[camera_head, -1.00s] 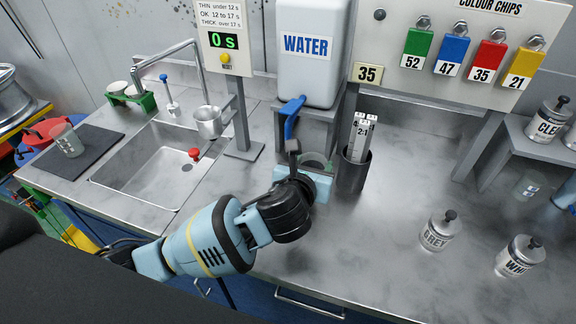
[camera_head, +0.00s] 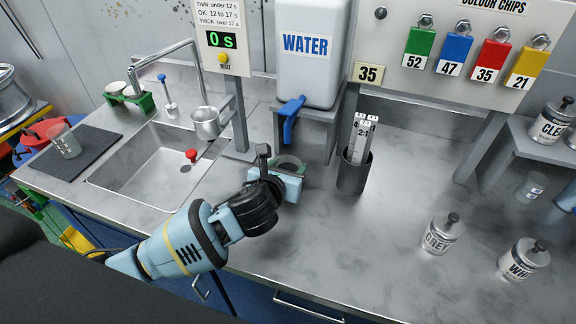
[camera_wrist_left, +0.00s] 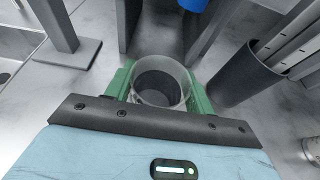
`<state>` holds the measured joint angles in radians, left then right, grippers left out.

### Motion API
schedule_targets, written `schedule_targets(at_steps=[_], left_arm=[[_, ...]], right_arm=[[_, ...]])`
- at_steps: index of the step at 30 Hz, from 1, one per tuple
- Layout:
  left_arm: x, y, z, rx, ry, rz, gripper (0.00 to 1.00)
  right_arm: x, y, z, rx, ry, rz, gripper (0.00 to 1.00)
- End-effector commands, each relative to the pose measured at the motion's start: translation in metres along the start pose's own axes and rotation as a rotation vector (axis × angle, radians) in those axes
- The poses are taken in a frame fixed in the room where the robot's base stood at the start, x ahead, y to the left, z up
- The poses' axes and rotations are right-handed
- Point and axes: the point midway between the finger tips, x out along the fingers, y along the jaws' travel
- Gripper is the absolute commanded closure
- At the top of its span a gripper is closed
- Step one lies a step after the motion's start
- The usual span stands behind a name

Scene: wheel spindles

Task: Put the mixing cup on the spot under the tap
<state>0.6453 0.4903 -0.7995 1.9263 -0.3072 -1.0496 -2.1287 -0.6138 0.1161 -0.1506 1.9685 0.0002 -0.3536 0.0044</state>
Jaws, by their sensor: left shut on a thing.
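My left gripper (camera_head: 287,170) is shut on a clear mixing cup (camera_head: 289,162), whose round rim shows behind the pale blue gripper body. In the left wrist view the cup (camera_wrist_left: 161,82) stands between the green fingers (camera_wrist_left: 160,90), open side up, and looks empty. The blue tap (camera_head: 291,115) of the white water tank (camera_head: 311,75) is just beyond and above the cup in the head view. The spot under the tap cannot be made out. I cannot tell whether the cup touches the bench. My right gripper is not in view.
A dark holder (camera_head: 353,172) with pale measuring sticks stands close right of the cup. A grey post (camera_head: 241,125) and the sink (camera_head: 150,170) are to the left. Paint cans labelled GREY (camera_head: 440,234) and WHI (camera_head: 523,259) stand at right. The bench front is clear.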

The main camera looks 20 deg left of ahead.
Motion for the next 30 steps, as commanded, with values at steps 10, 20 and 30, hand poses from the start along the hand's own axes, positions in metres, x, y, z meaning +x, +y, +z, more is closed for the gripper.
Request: schedule_targets(at_steps=[10,20,30], left_arm=[[0.000,0.000,0.000,0.000,-0.003,0.001,0.45],[0.000,0.000,0.000,0.000,-0.003,0.001,0.24],[-0.021,0.000,0.004,0.002,-0.006,-0.001,0.24]], right_arm=[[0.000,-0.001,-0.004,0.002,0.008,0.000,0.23],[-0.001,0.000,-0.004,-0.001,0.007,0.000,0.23],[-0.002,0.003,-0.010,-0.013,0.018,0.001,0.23]])
